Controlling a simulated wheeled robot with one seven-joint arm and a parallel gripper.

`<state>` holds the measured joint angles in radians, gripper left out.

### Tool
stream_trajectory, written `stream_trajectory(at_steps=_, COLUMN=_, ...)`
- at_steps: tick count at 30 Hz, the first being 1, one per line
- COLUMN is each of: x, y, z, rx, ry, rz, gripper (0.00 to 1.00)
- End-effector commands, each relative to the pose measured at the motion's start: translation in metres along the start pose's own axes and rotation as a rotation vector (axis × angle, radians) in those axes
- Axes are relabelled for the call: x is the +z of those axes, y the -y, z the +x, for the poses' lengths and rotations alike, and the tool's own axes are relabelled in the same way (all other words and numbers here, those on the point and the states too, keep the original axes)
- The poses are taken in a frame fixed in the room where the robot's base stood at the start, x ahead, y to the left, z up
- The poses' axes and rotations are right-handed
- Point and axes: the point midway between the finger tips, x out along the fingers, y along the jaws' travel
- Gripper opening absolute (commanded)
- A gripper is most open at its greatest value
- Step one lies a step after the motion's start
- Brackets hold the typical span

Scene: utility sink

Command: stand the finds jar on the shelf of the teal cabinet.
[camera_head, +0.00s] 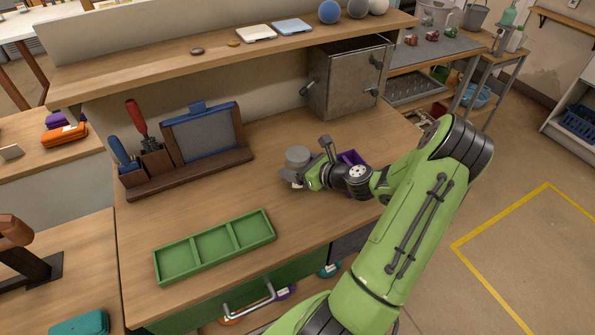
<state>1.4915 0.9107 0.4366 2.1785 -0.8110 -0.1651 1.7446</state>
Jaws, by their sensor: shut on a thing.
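A small jar (297,156) with a grey round top, which I take for the finds jar, is upright at my gripper (298,177) over the middle of the wooden bench. My gripper is shut on it from the right; the fingers partly hide its lower part. I cannot tell whether its base touches the bench. No cabinet that is clearly teal shows. A grey metal cabinet (345,85) stands at the back right of the bench under the upper shelf; its inside is not visible.
A green three-part tray (215,246) lies at the bench front. A tool rack (190,172) with a blue-topped frame stands at the left. A purple thing (351,157) is partly hidden behind my gripper. The upper shelf (215,54) holds several small things. The bench between rack and cabinet is clear.

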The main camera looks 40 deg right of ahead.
Motion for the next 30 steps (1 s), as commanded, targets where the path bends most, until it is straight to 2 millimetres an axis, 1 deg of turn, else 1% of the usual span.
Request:
stream_trajectory(at_steps=1, x=0.0, y=0.0, z=0.0, rx=0.0, ry=0.0, rz=0.0, gripper=0.37)
stream_trajectory(at_steps=3, x=0.001, y=0.0, z=0.0, rx=0.0, ry=0.002, rz=-0.001, gripper=0.3)
stream_trajectory(at_steps=7, x=0.001, y=0.0, z=0.0, rx=0.0, ry=0.002, rz=-0.001, gripper=0.3)
stream_trajectory(at_steps=9, x=0.007, y=0.0, z=-0.003, rx=-0.001, ry=0.002, rz=-0.003, gripper=0.3)
stream_trajectory(at_steps=11, x=0.017, y=0.0, z=-0.007, rx=-0.001, ry=0.002, rz=-0.004, gripper=0.3)
stream_trajectory(at_steps=15, x=0.052, y=0.0, z=-0.022, rx=-0.002, ry=0.001, rz=-0.007, gripper=0.3)
stream_trajectory(at_steps=18, x=0.074, y=0.0, z=-0.031, rx=-0.002, ry=0.001, rz=-0.006, gripper=0.3)
stream_trajectory(at_steps=21, x=0.088, y=0.001, z=-0.037, rx=-0.002, ry=0.001, rz=-0.004, gripper=0.3)
stream_trajectory(at_steps=24, x=0.094, y=0.0, z=-0.039, rx=0.0, ry=0.001, rz=-0.002, gripper=0.3)
stream_trajectory(at_steps=30, x=0.093, y=0.0, z=-0.039, rx=0.0, ry=0.001, rz=0.0, gripper=0.3)
